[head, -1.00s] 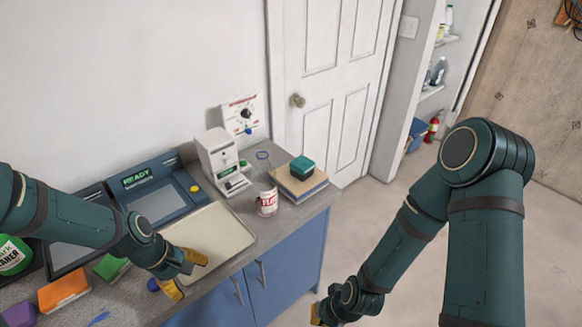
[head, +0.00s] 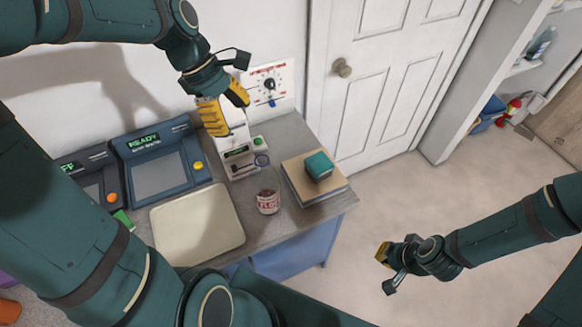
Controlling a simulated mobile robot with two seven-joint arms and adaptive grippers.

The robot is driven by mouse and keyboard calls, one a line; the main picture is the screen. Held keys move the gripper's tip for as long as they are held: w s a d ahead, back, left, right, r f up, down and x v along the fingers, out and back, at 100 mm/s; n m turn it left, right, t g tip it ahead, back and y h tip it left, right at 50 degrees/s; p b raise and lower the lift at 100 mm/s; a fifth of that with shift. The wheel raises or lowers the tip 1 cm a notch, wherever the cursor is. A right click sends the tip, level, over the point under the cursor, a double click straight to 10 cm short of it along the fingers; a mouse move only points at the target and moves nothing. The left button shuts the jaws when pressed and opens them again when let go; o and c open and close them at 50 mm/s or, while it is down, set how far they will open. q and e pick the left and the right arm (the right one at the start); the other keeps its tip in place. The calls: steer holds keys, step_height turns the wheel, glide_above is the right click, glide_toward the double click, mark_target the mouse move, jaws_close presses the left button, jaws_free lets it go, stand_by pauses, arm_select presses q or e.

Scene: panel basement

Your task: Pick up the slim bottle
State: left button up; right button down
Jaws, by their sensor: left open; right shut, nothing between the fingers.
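I cannot make out a slim bottle on the counter (head: 273,150). A clear bluish bottle (head: 541,42) stands on a shelf in the recess at the upper right; I cannot tell whether it is the slim one. My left gripper (head: 225,106) is open and empty in front of the white device at the back of the counter, partly covering it. My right gripper (head: 384,258) is shut and empty, over the floor to the right of the counter, well apart from the bottle. My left arm hides the counter's left part.
A dial panel (head: 269,87) is on the wall. The floor is clear.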

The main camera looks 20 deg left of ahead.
arm_select(q)
steer(key=b+x, duration=0.1)
steer(key=x, duration=0.7)
steer(key=shift+s+d+f, duration=0.1)
steer(key=shift+s+d, duration=0.05)
glide_above(265, 185)
steer(key=w+a, duration=0.2)
steer(key=w, duration=0.1)
step_height(265, 185, down, 4)
steer(key=shift+s+d+f+b, duration=0.2)
steer(key=shift+b, duration=0.15)
jaws_close()
